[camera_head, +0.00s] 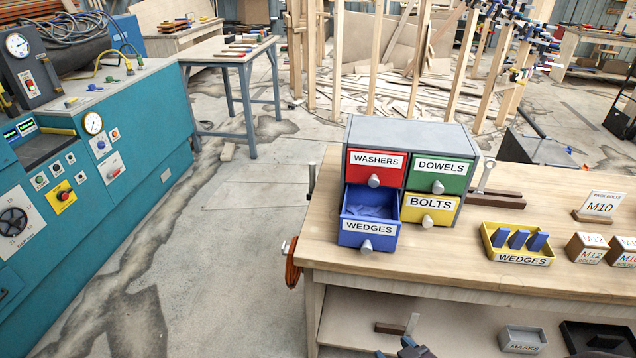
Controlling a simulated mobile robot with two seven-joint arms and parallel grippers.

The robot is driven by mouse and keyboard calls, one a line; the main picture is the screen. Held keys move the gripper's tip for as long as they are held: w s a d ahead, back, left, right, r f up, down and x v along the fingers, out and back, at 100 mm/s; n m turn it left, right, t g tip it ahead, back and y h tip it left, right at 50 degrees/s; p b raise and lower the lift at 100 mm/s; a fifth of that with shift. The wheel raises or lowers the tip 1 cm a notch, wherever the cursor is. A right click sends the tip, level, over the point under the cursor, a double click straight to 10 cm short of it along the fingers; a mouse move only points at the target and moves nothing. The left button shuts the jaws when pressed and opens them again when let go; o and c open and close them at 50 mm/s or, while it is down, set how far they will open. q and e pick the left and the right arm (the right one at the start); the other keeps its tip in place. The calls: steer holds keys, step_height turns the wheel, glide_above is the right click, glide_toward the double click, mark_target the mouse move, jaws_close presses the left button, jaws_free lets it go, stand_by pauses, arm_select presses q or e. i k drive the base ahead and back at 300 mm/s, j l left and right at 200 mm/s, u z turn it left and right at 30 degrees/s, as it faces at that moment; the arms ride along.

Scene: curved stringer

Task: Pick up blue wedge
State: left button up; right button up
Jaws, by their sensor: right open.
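Several blue wedges (518,239) stand in a small yellow tray (487,241) labelled WEDGES on the wooden workbench (455,262). The blue drawer (345,229) labelled WEDGES, at the lower left of the drawer cabinet (409,134), is pulled open. More blue pieces (371,211) lie inside it; their shapes are hard to tell apart. My right gripper (407,350) shows only in part at the bottom edge, in front of and below the bench top, apart from the wedges. It is open. My left gripper is out of view.
The red WASHERS (374,167), green DOWELS and yellow BOLTS drawers are shut. Labelled wooden blocks (587,247) stand right of the yellow tray. A lower shelf holds a grey MASKS bin (522,339) and a black tray. Bench top between cabinet and yellow tray is clear.

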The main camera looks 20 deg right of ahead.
mark_target(534, 244)
steer(key=z, duration=2)
steer(key=i+l, duration=0.2)
steer(key=l, duration=0.15)
steer(key=i+l+u, duration=0.2)
steer(key=i+l, duration=0.15)
steer(key=l, duration=0.3)
steer(key=i+l, duration=0.2)
steer(key=l, duration=0.15)
steer(key=i+l+u, duration=0.1)
steer(key=l, duration=0.3)
steer(key=i+j, duration=0.05)
